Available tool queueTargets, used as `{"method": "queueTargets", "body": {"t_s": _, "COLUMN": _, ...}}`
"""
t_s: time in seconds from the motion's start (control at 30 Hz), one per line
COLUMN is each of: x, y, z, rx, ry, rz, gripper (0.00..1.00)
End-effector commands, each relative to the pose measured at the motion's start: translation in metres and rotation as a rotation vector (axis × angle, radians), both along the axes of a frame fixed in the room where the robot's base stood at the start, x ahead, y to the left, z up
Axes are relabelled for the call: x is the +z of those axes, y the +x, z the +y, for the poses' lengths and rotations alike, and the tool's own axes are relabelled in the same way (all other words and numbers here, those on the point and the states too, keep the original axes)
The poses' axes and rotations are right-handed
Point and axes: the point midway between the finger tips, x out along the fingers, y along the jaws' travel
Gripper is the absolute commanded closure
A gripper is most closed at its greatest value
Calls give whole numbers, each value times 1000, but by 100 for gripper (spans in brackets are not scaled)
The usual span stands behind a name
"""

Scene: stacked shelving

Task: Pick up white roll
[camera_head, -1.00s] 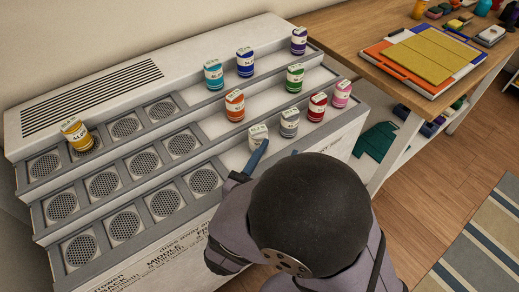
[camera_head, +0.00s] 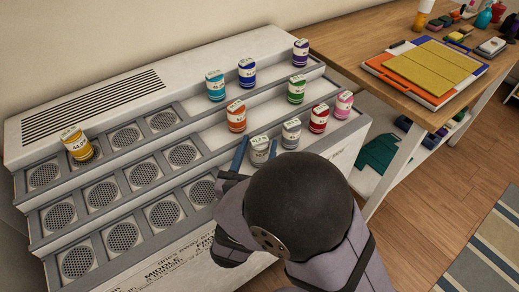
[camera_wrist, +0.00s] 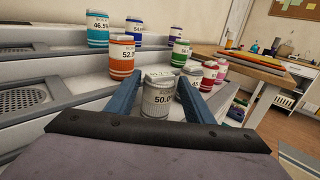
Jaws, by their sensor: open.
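The white roll (camera_head: 260,157) is a pale ribbed cylinder with a label. It stands upright on the lowest tier of the stepped shelf (camera_head: 216,132), at the left end of the front group. It also shows in the wrist view (camera_wrist: 157,97), its label partly reading "50". My gripper (camera_head: 258,147) is open, with its blue fingers on either side of the white roll. In the wrist view the roll stands between the fingers (camera_wrist: 160,86). I cannot tell whether either finger touches it. The wrist hides part of its lower front in the head view.
A grey roll (camera_head: 291,134) stands close to the right finger, with red (camera_head: 319,119) and pink (camera_head: 343,105) rolls beyond. An orange roll (camera_head: 236,117) and a green one (camera_head: 296,90) are on the tier behind. Round-grilled slots to the left are mostly empty. A wooden table (camera_head: 372,48) is at right.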

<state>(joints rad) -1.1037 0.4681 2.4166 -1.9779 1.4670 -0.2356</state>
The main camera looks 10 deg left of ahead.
Motion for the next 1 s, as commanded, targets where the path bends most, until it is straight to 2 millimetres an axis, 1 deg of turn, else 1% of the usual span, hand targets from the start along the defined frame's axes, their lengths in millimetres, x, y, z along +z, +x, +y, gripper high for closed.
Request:
{"method": "queueTargets", "body": {"t_s": 0.07, "x": 0, "y": 3, "z": -1, "rx": -2, "ry": -1, "rz": 0, "gripper": 52}}
{"method": "queueTargets", "body": {"t_s": 0.23, "x": 0, "y": 5, "z": -1, "rx": -1, "ry": 0, "rz": 0, "gripper": 52}}
{"method": "queueTargets", "body": {"t_s": 0.33, "x": 0, "y": 11, "z": -1, "rx": -2, "ry": 0, "rz": 0, "gripper": 52}}
{"method": "queueTargets", "body": {"t_s": 0.6, "x": -3, "y": 44, "z": -2, "rx": -4, "ry": 0, "rz": 0, "gripper": 52}}
{"method": "queueTargets", "body": {"t_s": 0.7, "x": -3, "y": 52, "z": -2, "rx": -3, "ry": 0, "rz": 0, "gripper": 52}}
{"method": "queueTargets", "body": {"t_s": 0.8, "x": -3, "y": 56, "z": -2, "rx": -1, "ry": 0, "rz": 0, "gripper": 52}}
{"method": "queueTargets", "body": {"t_s": 1.0, "x": -3, "y": 56, "z": -2, "rx": 0, "ry": 0, "rz": 0, "gripper": 52}}
